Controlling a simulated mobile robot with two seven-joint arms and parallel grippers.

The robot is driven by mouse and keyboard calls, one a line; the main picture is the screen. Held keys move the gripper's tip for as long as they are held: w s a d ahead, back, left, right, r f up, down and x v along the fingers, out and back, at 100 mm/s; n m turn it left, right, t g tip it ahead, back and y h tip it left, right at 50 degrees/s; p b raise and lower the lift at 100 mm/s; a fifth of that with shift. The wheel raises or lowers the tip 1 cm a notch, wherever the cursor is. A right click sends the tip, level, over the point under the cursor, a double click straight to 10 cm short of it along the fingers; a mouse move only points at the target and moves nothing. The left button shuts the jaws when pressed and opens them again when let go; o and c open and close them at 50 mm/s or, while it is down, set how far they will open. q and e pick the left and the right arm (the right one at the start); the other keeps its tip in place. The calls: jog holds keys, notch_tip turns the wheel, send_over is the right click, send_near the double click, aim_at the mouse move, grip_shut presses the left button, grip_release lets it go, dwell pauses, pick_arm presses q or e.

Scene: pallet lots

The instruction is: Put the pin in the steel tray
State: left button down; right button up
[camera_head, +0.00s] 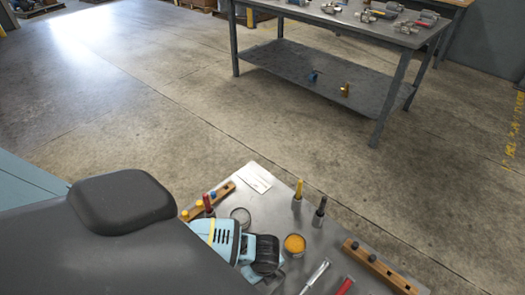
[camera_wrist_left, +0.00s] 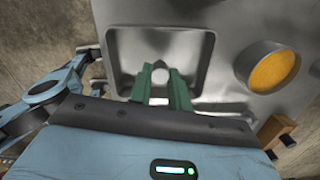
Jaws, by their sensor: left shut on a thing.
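My left gripper (camera_wrist_left: 159,80) shows two green fingers in the left wrist view, shut on the pin (camera_wrist_left: 160,72). Only a small, pale, rounded end of the pin shows between the fingertips. The steel tray (camera_wrist_left: 118,60), a shallow rounded-corner recess, lies beyond the fingers. The pin appears over the tray; I cannot tell whether it touches the tray floor. In the head view my light blue and black left wrist is over the workbench at bottom centre; the fingers, pin and tray are hidden there. My right gripper is not in view.
An orange-filled round dish (camera_head: 295,244) is right of the wrist; it also shows in the left wrist view (camera_wrist_left: 274,71). A wooden block (camera_head: 376,266) and screwdriver (camera_head: 315,277) lie right. Two small upright items stand behind. A grey table (camera_head: 345,100) stands farther back across open floor.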

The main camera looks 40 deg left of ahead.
pick_arm(q)
jog(key=shift+f, duration=0.1)
jog(key=c, duration=1.3)
grip_release()
notch_tip(320, 180, up, 12)
jog(key=p, duration=0.2)
jog(key=shift+d+p, duration=0.3)
jog(key=shift+d, duration=0.1)
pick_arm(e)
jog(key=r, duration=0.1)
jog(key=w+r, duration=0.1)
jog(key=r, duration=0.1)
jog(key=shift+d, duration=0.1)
pick_arm(q)
jog(key=shift+s, duration=0.15)
